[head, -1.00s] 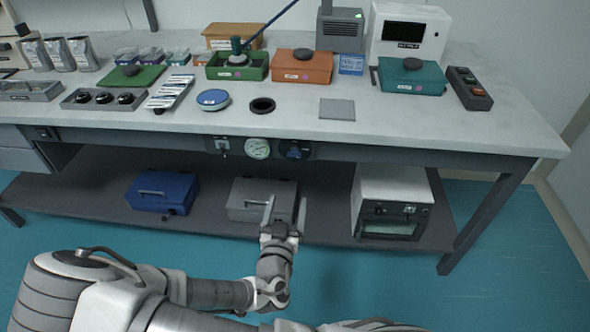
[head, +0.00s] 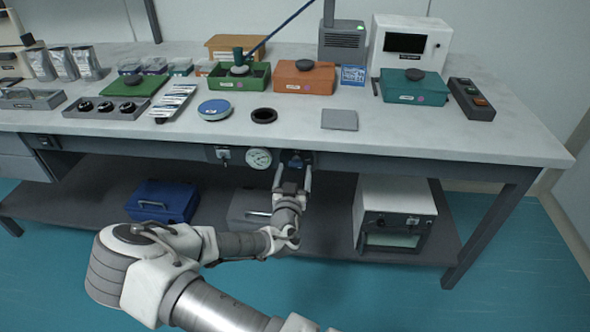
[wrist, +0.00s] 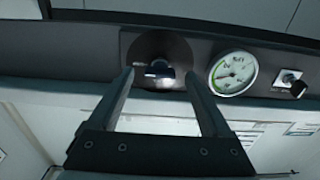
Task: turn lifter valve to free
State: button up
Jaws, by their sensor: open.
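The valve (wrist: 158,70) is a dark knob on a round dark plate under the bench's front edge. In the head view the valve (head: 295,160) sits right of the gauge and is partly covered by my fingers. My gripper (wrist: 160,82) is open, with one finger on each side of the knob in the wrist view. I cannot tell whether the fingers touch it. In the head view my gripper (head: 293,178) points up at the valve from below. No label reading "free" is legible.
A round white gauge (wrist: 233,73) is beside the valve, with a small switch (wrist: 291,84) beyond it. The bench top (head: 400,130) overhangs above. On the lower shelf stand a blue case (head: 163,200), a grey case (head: 250,207) and a white oven-like box (head: 395,215).

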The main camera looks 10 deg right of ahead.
jog(key=shift+x, duration=1)
grip_shut()
